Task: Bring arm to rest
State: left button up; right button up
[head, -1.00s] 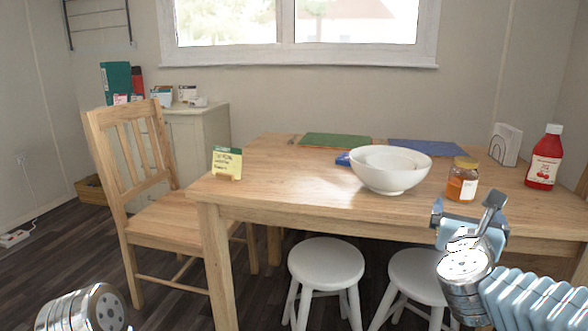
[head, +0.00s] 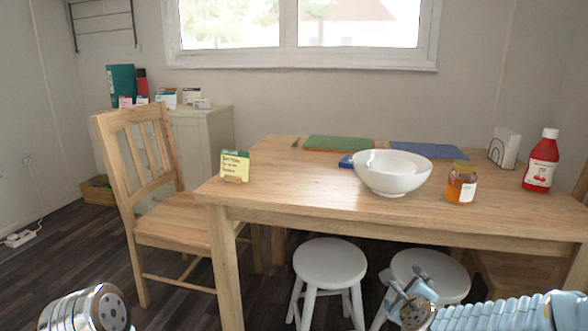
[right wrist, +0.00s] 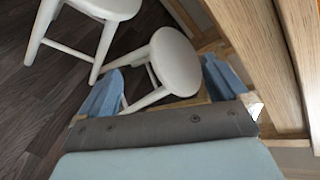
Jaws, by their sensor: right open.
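My right gripper (head: 405,287) is low at the lower right of the head view, below the tabletop and in front of a white stool. It also shows in the right wrist view (right wrist: 163,88), where its two blue fingers stand wide apart with nothing held between them. A rounded metal part of my left arm (head: 85,310) shows at the bottom left of the head view. The left gripper itself is out of the picture.
A wooden chair (head: 165,222) stands left.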

jog(key=s+a+f+n+g+y+p, duration=0.1)
jog(key=s+a+f+n+g+y, duration=0.2)
jog(key=f+n, duration=0.5)
jog(key=s+a+f+n+g+y+p, duration=0.1)
jog(key=s+a+f+n+g, duration=0.3)
jog(key=f, duration=0.7)
jog(key=s+a+f+n+g+y, duration=0.1)
jog(key=s+a+f+n+g, duration=0.1)
jog(key=s+f+n, duration=0.4)
jog(key=s+a+f+n+g+y+p, duration=0.1)
jog(key=s+a+f+n+g, duration=0.2)
jog(key=s, duration=0.9)
notch_tip(320, 180, down, 4)
jog(key=a+n, duration=0.1)
jog(key=n, duration=0.3)
jog(key=shift+s+a, duration=0.3)
jog(key=shift+a, duration=0.1)
jog(key=shift+w+r+y, duration=0.1)
jog(key=shift+r+y, duration=0.05)
jog(key=shift+y, duration=0.15)
